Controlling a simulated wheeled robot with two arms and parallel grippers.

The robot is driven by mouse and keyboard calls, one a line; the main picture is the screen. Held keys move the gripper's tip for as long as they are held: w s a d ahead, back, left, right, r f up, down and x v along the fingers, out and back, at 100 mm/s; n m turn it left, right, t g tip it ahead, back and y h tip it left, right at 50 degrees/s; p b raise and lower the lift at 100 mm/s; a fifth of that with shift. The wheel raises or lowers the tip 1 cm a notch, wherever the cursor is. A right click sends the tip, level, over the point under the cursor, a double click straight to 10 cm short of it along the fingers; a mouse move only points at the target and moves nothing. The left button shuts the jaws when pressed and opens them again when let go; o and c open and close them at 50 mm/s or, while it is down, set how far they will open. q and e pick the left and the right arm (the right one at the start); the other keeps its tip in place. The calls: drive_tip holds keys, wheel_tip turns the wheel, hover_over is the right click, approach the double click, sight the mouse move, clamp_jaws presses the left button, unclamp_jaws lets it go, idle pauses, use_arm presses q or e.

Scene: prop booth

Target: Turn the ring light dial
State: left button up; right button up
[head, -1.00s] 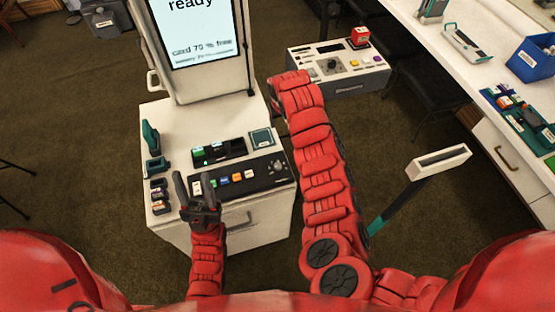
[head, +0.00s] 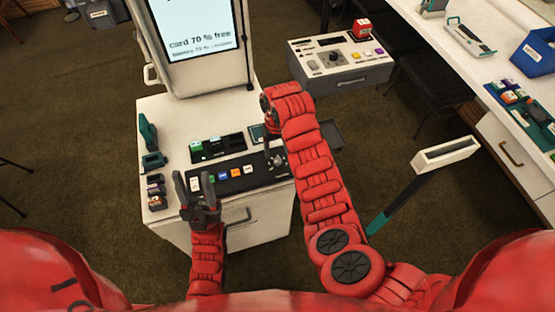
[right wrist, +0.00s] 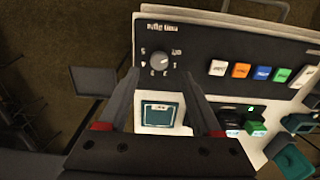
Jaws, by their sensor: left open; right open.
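The ring light dial (right wrist: 158,61) is a round grey knob on a dark panel, with marks around it and a label above. In the right wrist view it lies beyond the fingertips of my right gripper (right wrist: 160,90), which is open and empty, not around the dial.
A screen (head: 197,30) stands behind the panel. Coloured buttons (right wrist: 240,70) and a teal-framed square (right wrist: 163,112) sit close to the dial. Another console (head: 340,66) with a knob stands at the back right. A blue bin (head: 535,54) is on the right counter.

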sight(278, 160)
drive_tip(key=shift+d+f+p, duration=0.1)
drive_tip(key=shift+f+p, duration=0.55)
drive_tip(key=shift+f, duration=2.05)
clamp_jaws()
